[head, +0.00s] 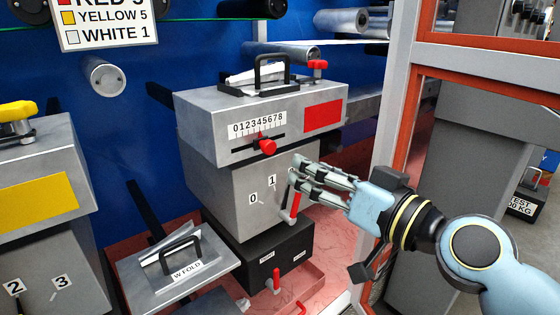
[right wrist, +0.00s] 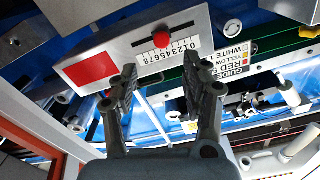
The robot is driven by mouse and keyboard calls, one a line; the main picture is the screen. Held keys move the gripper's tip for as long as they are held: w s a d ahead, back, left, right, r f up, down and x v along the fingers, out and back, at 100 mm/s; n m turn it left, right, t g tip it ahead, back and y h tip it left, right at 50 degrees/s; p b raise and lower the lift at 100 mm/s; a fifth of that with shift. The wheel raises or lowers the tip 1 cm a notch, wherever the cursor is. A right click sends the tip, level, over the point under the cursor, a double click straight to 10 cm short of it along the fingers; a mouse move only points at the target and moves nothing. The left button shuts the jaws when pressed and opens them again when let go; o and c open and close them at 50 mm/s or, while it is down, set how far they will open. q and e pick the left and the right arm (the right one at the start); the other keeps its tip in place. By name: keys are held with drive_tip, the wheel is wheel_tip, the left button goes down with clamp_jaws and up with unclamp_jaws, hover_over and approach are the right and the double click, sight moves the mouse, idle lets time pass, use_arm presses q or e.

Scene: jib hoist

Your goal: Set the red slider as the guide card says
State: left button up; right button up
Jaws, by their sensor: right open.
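The red slider knob (head: 268,146) sits in a slot below a scale (head: 258,125) numbered 0 to 8, on a grey box with a red patch. It appears around 4 to 5; the exact mark is unclear. In the right wrist view the knob (right wrist: 162,41) shows upside down beyond the fingers. My left gripper is out of view.
A red lever (head: 295,206) hangs just below my right gripper, beside labels 0 and 1. A black handle (head: 271,72) and a small red valve (head: 317,67) top the box. A frame post (head: 398,90) stands right. A W FOLD plate (head: 182,262) lies lower left.

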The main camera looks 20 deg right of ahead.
sight(272, 148)
drive_tip(key=p+x, duration=0.1)
drive_tip(key=x, duration=0.9)
drive_tip(key=shift+w+a+r, duration=0.1)
drive_tip(key=shift+w+a, duration=0.1)
drive_tip(key=shift+w, duration=0.1)
drive_tip(key=shift+c, duration=0.3)
clamp_jaws()
